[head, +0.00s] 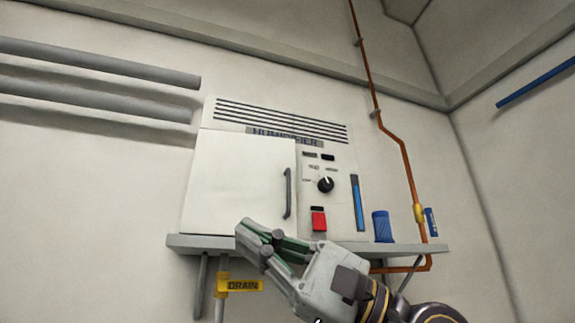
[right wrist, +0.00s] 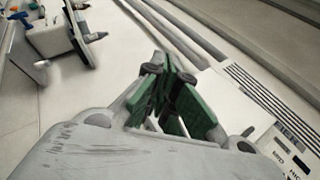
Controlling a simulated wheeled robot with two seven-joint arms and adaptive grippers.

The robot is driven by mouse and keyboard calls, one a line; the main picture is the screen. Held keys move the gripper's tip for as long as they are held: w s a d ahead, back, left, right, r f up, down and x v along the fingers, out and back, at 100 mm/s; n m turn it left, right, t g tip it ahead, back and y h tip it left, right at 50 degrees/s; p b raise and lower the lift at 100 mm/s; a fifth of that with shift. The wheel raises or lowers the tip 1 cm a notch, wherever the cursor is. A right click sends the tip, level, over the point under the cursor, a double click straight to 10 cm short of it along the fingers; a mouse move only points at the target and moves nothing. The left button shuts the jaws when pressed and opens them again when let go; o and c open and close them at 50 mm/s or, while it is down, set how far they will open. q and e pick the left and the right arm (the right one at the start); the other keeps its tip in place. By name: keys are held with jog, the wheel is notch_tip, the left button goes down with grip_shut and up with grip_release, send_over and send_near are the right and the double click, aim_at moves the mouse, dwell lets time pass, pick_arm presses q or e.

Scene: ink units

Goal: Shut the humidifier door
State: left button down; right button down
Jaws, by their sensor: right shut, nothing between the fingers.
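The humidifier (head: 335,205) is a pale box on a wall shelf, with vent slots and a name plate along its top. Its white door (head: 235,180) covers the left part of the front, with a dark upright handle (head: 287,193) near its right edge. The door looks flat or nearly flat against the box; I cannot tell whether a small gap remains. My right gripper (head: 250,232) is shut and empty, in front of the door's lower edge and the shelf, below and left of the handle. Its closed fingers (right wrist: 168,75) also show in the right wrist view. My left gripper is not in view.
The shelf (head: 205,243) runs under the humidifier. A blue cup-like object (head: 382,226) stands on its right end. An orange pipe (head: 405,165) runs down the wall at right, and a yellow drain tag (head: 243,285) hangs below. Grey pipes (head: 95,97) are at upper left.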

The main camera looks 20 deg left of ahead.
jog(key=s+a+n+t+h, duration=0.3)
jog(key=a+n+t+h, duration=0.15)
jog(key=n+h, duration=0.2)
jog(key=d+r+n+t+h, duration=0.1)
jog(key=d+r+t+h, duration=0.9)
jog(key=r+t, duration=0.5)
jog(key=shift+s+d+r+n+t, duration=0.15)
jog(key=shift+d+r+n+t, duration=0.2)
jog(key=shift+d, duration=0.4)
jog(key=shift+f+h, duration=0.1)
jog(key=shift+h, duration=0.15)
jog(key=p+x, duration=0.3)
jog(key=x, duration=1.1)
jog(key=shift+p, duration=0.35)
jog(key=shift+d, duration=0.1)
